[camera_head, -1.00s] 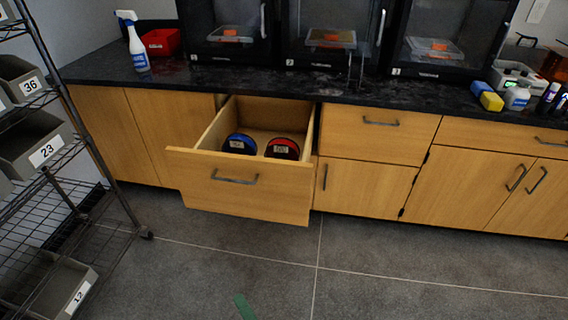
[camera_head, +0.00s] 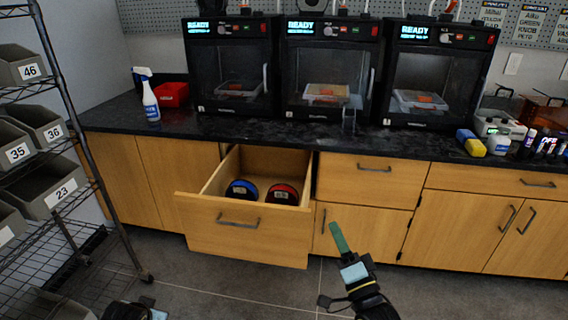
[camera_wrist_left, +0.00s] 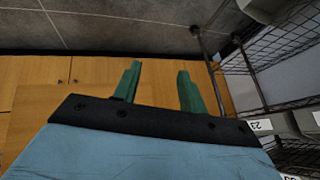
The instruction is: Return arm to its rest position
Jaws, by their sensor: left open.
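My right gripper (camera_head: 338,238) shows at the bottom middle of the head view, its green finger part pointing up in front of the cabinets. I cannot tell whether its fingers are apart, and nothing shows in it. Part of my left arm shows at the bottom left edge of the head view, with its fingers out of sight there. In the left wrist view my left gripper (camera_wrist_left: 159,72) has its two green fingers apart with nothing between them.
A wooden drawer (camera_head: 215,248) stands open, holding a blue spool (camera_head: 241,189) and a red spool (camera_head: 284,193). A wire rack (camera_head: 75,135) with grey bins stands at the left. Black printers (camera_head: 333,70) line the dark counter (camera_head: 270,133). The right cabinets are shut.

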